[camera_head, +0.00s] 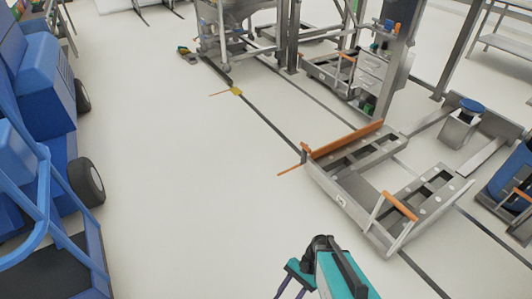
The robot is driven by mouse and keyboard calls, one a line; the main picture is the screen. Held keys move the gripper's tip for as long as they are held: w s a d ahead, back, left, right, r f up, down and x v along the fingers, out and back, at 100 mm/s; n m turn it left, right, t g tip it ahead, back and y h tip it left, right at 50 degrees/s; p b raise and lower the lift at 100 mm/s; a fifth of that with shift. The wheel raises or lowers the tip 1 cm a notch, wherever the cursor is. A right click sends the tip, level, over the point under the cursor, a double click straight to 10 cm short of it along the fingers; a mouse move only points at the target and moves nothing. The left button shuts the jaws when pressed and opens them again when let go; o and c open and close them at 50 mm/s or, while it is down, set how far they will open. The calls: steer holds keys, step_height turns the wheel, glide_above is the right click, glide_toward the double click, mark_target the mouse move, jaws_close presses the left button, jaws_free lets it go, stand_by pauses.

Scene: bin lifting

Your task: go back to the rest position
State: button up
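Part of my teal and black arm (335,272) shows at the bottom edge, right of the middle. Two thin dark prongs beside it, which look like part of my gripper (291,289), run off the bottom of the picture. Their tips are cut off, so I cannot tell whether the gripper is open or shut, or whether it holds anything. No bin shows at my arm.
A grey metal frame (349,202) with orange bars stands on the floor ahead to the right. Blue wheeled equipment (45,85) lines the left side. A drawer unit (371,72) and racks stand farther back. A blue cylinder (513,172) is at the right edge. The floor (170,170) between is clear.

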steer(key=s+d+f+n+t+h, duration=0.1)
steer(key=s+d+f+n+h, duration=0.1)
steer(key=d+n+h, duration=0.4)
steer(key=d+f+n, duration=0.1)
steer(key=d+n, duration=0.2)
steer(key=d, duration=0.1)
steer(key=shift+s+t, duration=0.2)
steer(key=shift+t, duration=0.2)
steer(key=shift+d+r, duration=0.1)
steer(key=shift+c, duration=1.1)
steer(key=shift+d, duration=0.1)
